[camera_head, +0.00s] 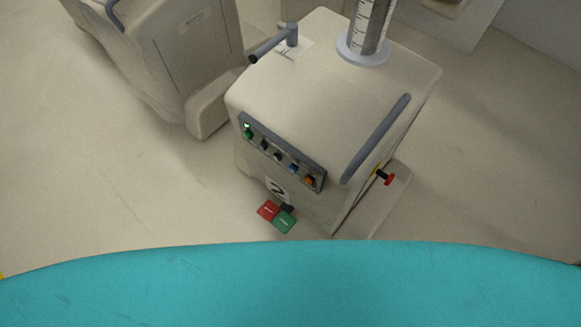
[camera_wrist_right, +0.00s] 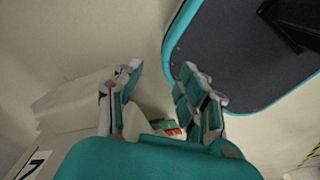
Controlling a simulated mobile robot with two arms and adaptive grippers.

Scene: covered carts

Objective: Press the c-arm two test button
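The cream covered cart marked 2 (camera_head: 310,85) stands in the middle of the head view. Its front panel (camera_head: 283,152) carries a row of small buttons: a lit green one (camera_head: 248,132) at the left end, dark ones, a blue one (camera_head: 293,168) and an orange one (camera_head: 309,181) at the right. Button labels are too small to read. In the right wrist view my right gripper (camera_wrist_right: 158,78) has its two fingers spread apart with nothing between them. The button panel does not show clearly there. Neither gripper shows in the head view.
Red (camera_head: 268,210) and green (camera_head: 284,222) pedals lie at the cart's foot. A red knob (camera_head: 388,179) sticks out on its right side, and a grey handle (camera_head: 376,138) runs along its top edge. Another covered cart (camera_head: 190,50) stands behind left. Floor is clear at left.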

